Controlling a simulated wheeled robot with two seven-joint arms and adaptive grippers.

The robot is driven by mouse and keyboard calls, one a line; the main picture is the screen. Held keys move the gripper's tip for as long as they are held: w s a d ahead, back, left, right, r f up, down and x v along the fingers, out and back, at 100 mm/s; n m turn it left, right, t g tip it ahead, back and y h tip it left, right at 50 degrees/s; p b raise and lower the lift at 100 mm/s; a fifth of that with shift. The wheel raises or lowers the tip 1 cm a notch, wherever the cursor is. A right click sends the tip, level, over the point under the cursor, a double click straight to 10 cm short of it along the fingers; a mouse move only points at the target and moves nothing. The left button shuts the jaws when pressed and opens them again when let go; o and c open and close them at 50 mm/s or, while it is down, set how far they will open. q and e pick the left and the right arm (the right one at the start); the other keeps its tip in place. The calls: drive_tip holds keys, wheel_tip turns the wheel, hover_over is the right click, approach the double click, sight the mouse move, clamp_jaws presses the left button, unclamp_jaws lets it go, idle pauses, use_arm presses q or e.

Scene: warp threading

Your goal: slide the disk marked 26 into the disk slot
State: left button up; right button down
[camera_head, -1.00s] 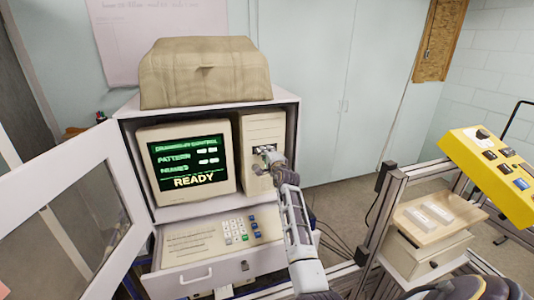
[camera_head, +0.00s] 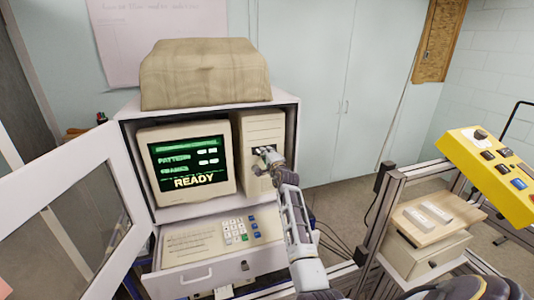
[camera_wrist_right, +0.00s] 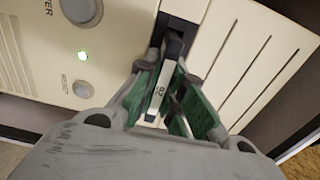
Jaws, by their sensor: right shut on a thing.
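The disk marked 26 (camera_wrist_right: 158,92) is a thin dark piece with a white label, held between the green finger pads of my right gripper (camera_wrist_right: 165,78). Its far end is at the dark disk slot (camera_wrist_right: 176,27) in the beige computer unit (camera_head: 262,130). I cannot tell how far, if at all, it is inside. In the head view my right gripper (camera_head: 268,156) is at the front of the unit, and the disk is too small to make out there. My left gripper is not in view.
A monitor (camera_head: 187,165) reading READY stands left of the unit inside a white cabinet (camera_head: 126,112). Below is an open drawer with a keyboard (camera_head: 210,239). The cabinet door (camera_head: 128,190) is swung open at left. A yellow control box (camera_head: 490,175) is at right.

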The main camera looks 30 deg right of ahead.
drive_tip(key=shift+w+d+r, duration=0.1)
drive_tip(key=shift+d+r, duration=0.05)
drive_tip(key=shift+r, duration=0.75)
drive_tip(key=c, duration=1.5)
unclamp_jaws()
drive_tip(key=shift+r, duration=0.1)
drive_tip(key=shift+o, duration=0.2)
drive_tip(key=shift+w+f, duration=0.2)
drive_tip(key=shift+f, duration=0.3)
drive_tip(key=shift+f, duration=0.2)
drive_tip(key=shift+s+a+f, duration=0.2)
drive_tip(key=shift+a, duration=0.05)
drive_tip(key=shift+s+f, duration=0.35)
drive_tip(key=shift+s, duration=0.05)
drive_tip(key=r+v, duration=0.1)
drive_tip(key=v, duration=1)
drive_tip(key=shift+r, duration=0.35)
